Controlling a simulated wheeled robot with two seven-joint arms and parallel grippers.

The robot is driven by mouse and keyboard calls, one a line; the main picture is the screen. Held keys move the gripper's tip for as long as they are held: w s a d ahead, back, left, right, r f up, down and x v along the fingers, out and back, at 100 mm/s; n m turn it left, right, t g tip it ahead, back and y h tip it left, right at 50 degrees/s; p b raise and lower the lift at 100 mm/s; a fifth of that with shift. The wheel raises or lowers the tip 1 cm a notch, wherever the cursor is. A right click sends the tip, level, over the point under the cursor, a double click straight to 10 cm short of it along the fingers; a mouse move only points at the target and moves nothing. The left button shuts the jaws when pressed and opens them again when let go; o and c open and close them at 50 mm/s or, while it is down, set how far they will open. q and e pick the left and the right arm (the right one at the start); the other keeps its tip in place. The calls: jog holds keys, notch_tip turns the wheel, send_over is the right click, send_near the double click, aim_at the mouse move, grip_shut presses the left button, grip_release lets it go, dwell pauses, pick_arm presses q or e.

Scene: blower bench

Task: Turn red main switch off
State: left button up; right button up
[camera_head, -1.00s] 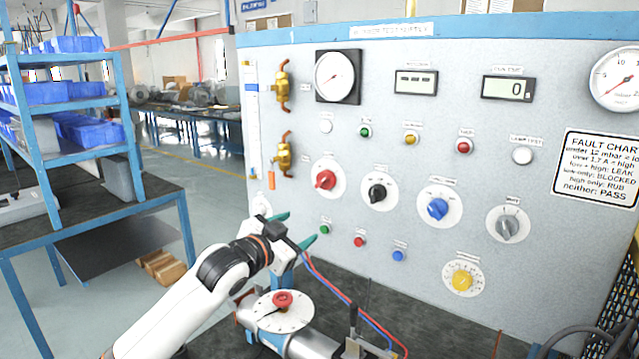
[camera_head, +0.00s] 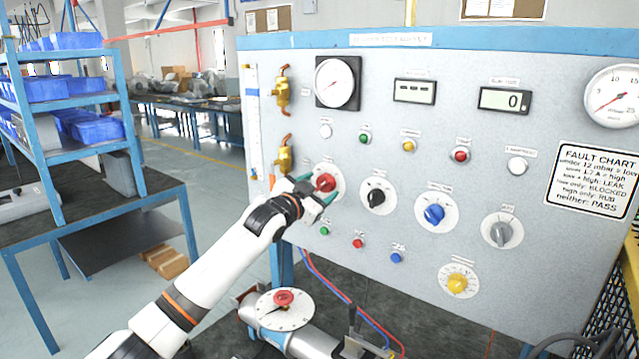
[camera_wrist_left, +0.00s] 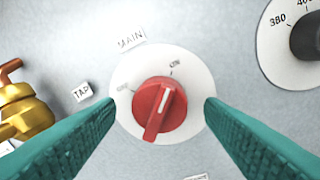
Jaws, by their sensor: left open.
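The red main switch (camera_head: 325,182) is a round knob on a white dial plate at the left of the grey panel. In the left wrist view the red knob (camera_wrist_left: 159,108) sits in the middle, below a "MAIN" label, with its white pointer line tilted toward the upper-right mark on the dial. My left gripper (camera_head: 318,190) is open, with its teal fingers at the switch. In the left wrist view the fingers of the left gripper (camera_wrist_left: 160,125) stand either side of the knob, with a gap on both sides. My right gripper is not in view.
A black knob (camera_head: 377,196) is right of the red switch, and brass valves (camera_head: 283,158) are to its left. Small buttons, including a green one (camera_head: 325,231), sit below. A blower with a red-knobbed disc (camera_head: 284,308) stands on the bench under my arm.

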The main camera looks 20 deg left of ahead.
pick_arm(q)
jog(key=shift+w+d, duration=0.15)
jog(key=shift+w, duration=0.2)
jog(key=c, duration=1)
jog(key=shift+o, duration=0.2)
